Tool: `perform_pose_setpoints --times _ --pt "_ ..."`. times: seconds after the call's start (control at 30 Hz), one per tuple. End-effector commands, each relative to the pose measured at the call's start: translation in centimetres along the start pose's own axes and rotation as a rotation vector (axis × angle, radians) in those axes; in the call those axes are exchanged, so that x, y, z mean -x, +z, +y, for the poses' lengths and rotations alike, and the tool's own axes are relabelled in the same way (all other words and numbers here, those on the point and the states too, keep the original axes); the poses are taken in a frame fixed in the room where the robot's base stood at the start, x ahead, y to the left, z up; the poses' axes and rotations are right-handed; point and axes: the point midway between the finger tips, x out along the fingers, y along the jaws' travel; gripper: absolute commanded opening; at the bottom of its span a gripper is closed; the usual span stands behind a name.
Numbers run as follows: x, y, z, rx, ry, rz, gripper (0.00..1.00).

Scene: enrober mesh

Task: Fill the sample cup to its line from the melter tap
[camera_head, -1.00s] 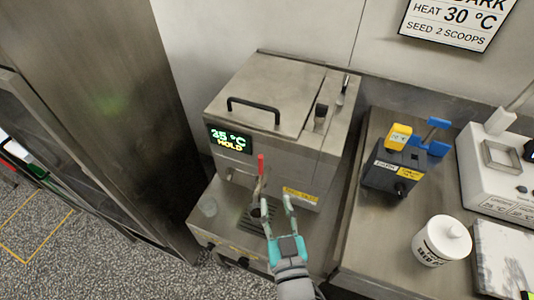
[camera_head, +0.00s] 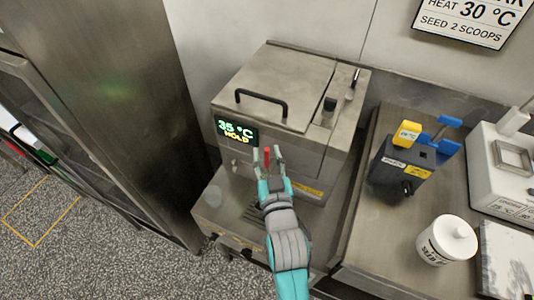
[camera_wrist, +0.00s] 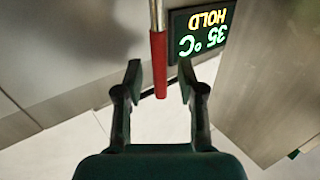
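The melter (camera_head: 275,90) is a steel box with a lidded top and a display (camera_head: 236,131) reading 35 °C HOLD. Its tap has a red lever (camera_head: 267,156) on the front, which also shows in the wrist view (camera_wrist: 159,65). My gripper (camera_head: 268,152) is at the lever, fingers open on either side of it. In the wrist view my gripper (camera_wrist: 160,80) shows a gap between each finger and the lever. My gripper and arm hide the tap's spout.
A drip grate (camera_head: 252,212) lies in the shelf, partly behind my arm. On the right counter stand a dark box with yellow and blue parts (camera_head: 402,165), a white lidded jar (camera_head: 446,240) and a white device (camera_head: 500,165). A tall steel cabinet (camera_head: 110,100) bounds the left.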

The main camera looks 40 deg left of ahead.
Motion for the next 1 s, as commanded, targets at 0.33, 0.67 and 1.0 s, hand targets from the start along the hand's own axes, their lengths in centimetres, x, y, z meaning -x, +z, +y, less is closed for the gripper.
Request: perform_pose_setpoints --times 0.33,0.67,1.0 --pt "-0.68 0.0 0.0 0.0 0.0 0.0 0.39" --pt "-0.66 0.01 0.01 0.0 0.0 0.0 0.0" --pt "-0.25 0.21 0.7 -0.068 0.002 0.043 0.0"
